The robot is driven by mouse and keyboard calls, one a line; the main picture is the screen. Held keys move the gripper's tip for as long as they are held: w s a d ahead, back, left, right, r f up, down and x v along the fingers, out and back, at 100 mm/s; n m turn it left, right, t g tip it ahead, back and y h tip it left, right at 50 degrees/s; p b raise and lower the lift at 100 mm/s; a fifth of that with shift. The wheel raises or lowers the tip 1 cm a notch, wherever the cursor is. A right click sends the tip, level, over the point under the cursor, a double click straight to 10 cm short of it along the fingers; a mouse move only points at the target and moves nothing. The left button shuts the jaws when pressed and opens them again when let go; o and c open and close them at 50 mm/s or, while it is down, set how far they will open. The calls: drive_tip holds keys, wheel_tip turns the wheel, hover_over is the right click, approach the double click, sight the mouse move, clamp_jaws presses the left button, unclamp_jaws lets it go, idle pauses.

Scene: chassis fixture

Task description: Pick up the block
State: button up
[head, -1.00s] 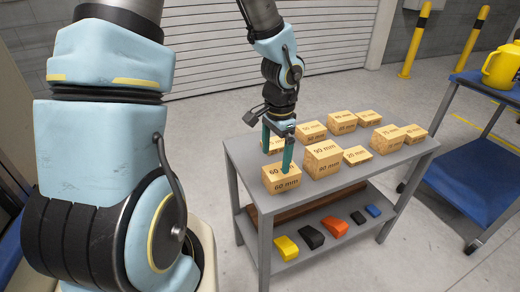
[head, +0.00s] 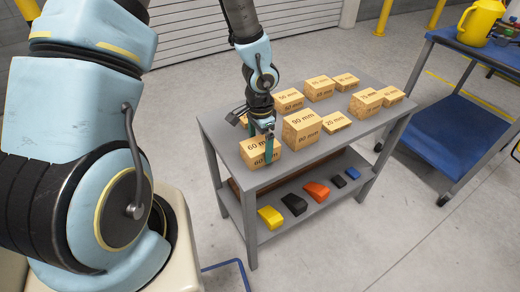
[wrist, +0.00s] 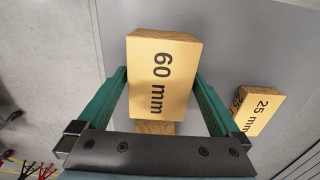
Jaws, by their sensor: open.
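The 60 mm wooden block (head: 258,154) sits at the near left corner of the grey table top (head: 219,142). In the wrist view the same block (wrist: 160,75) fills the space between the two green fingers. My gripper (head: 262,145) is open over it, with one finger on each side of the block. In the wrist view my gripper (wrist: 163,85) has its fingers spread close to the block's sides; I cannot tell whether they touch it. The block rests on the table.
Several other labelled blocks stand close by, including a 90 mm block (head: 303,125) and a 25 mm block (wrist: 259,109). A lower shelf holds coloured pieces such as a yellow one (head: 270,217).

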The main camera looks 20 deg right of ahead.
sight(260, 143)
drive_tip(key=shift+f, duration=0.95)
drive_tip(key=c, duration=1.3)
wheel_tip(260, 143, up, 10)
drive_tip(key=shift+r+p, duration=0.15)
drive_tip(key=shift+p, duration=0.35)
drive_tip(key=shift+r+p, duration=5.25)
drive_tip(key=shift+r, duration=1.75)
